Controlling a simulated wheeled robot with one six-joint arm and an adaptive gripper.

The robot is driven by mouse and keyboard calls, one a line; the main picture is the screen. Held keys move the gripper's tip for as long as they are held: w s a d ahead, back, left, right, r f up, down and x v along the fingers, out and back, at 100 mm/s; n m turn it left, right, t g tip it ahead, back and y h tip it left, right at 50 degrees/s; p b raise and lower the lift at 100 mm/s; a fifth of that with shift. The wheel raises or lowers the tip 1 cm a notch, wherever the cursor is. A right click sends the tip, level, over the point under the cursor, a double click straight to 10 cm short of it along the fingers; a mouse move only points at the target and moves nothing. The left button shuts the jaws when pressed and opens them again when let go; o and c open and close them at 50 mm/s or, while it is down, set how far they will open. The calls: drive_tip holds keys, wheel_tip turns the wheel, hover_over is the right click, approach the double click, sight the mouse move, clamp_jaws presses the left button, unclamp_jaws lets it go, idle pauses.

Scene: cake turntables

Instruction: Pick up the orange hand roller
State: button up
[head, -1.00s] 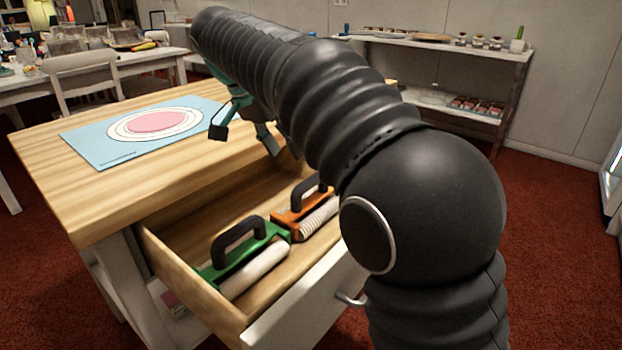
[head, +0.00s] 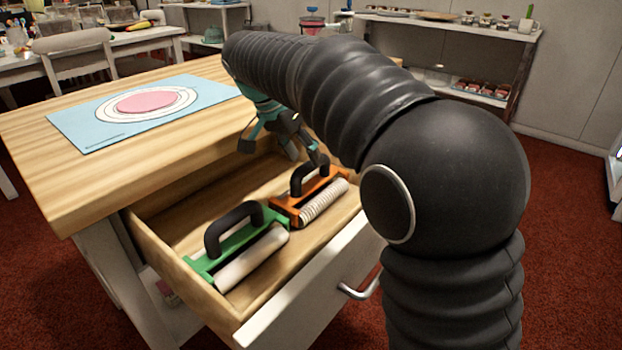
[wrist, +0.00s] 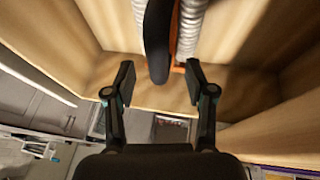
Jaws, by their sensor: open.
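The orange hand roller (head: 287,205) lies in the open drawer, with a black loop handle and a ribbed pale roller. In the wrist view its black handle (wrist: 158,40) hangs between my two fingers, with ribbed roller (wrist: 190,25) beside it and a bit of orange frame below. My gripper (head: 285,150) is over the drawer's back part, close to the handle. In the wrist view my gripper (wrist: 160,85) is open, one finger on each side of the handle's end, with gaps on both sides. The arm hides part of the drawer's right end.
A green hand roller (head: 225,255) lies left of the orange one in the same drawer. The drawer's walls (head: 180,273) surround both. The wooden tabletop (head: 60,185) with a blue mat (head: 85,135) is above and behind.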

sight(309, 161)
drive_tip(key=x, duration=0.4)
drive_tip(key=shift+d+f, duration=0.1)
drive_tip(key=shift+d, duration=0.1)
clamp_jaws()
